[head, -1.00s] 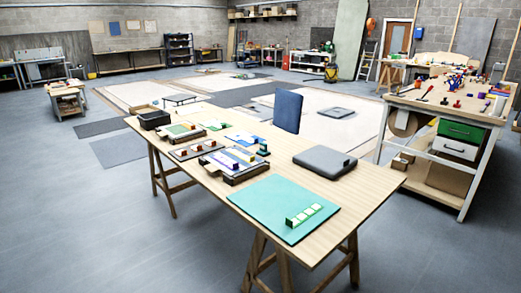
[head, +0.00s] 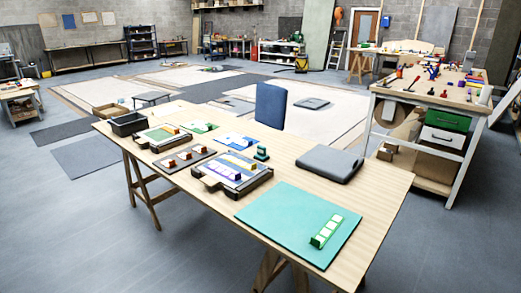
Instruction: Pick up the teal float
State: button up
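A small dark teal block-like piece (head: 261,153) stands on the wooden table (head: 380,190) behind the white-and-blue mosaic panel. It looks like the teal float, but it is too small to be sure. A flat teal mat (head: 285,215) lies at the table's front right, with a green strip of pale tiles (head: 326,231) on it. My gripper is not in view.
On the table are a grey case (head: 329,164), a black bin (head: 129,123), and several panels with small blocks, such as the white-and-blue panel (head: 232,173). A blue chair back (head: 271,105) rises behind. A cluttered workbench (head: 440,97) stands right. Grey floor is open at left.

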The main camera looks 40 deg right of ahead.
aim_at(262, 155)
jog(key=u, duration=0.1)
jog(key=i, duration=1.3)
jog(key=u, duration=0.55)
